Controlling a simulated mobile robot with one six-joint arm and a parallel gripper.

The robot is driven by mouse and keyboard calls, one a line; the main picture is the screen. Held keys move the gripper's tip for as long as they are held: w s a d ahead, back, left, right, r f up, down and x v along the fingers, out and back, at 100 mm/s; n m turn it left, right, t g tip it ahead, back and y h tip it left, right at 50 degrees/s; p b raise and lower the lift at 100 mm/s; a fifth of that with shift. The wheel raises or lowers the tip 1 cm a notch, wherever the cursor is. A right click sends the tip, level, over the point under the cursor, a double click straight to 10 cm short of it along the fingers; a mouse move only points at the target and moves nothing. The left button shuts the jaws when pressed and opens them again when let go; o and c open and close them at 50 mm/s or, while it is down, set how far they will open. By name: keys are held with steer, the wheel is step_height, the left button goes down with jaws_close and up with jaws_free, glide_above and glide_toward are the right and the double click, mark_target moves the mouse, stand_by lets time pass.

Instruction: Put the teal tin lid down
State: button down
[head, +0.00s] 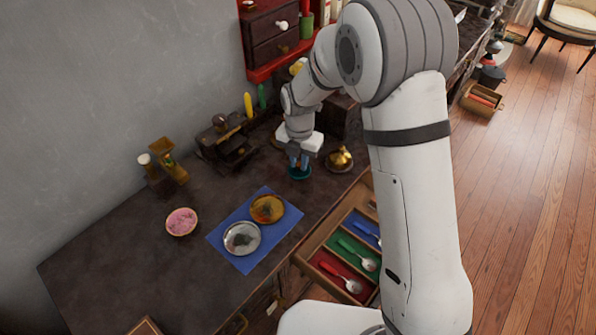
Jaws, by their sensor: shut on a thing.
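My gripper (299,164) is over the dark countertop (165,275), to the right of the blue mat. It points down and is shut on the teal tin lid (300,174). The lid shows as a small teal disc below the fingers, and its upper part is hidden by them. I cannot tell whether the lid touches the counter or hangs just above it. A gold pot-like piece (339,160) stands close to its right.
A blue mat (250,262) bears a silver dish (242,238) and a golden dish (267,208). A pink-filled bowl (181,222) stands left. An open drawer (318,240) with coloured compartments and spoons juts out in front. A dark grinder-like object (225,140) stands behind.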

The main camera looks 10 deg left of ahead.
mark_target(298, 167)
steer(key=shift+s+a+f, duration=0.1)
steer(key=shift+f, duration=2.05)
steer(key=shift+f, duration=0.25)
steer(key=c, duration=1.3)
jaws_free()
steer(key=shift+r, duration=0.15)
steer(key=shift+c, duration=0.2)
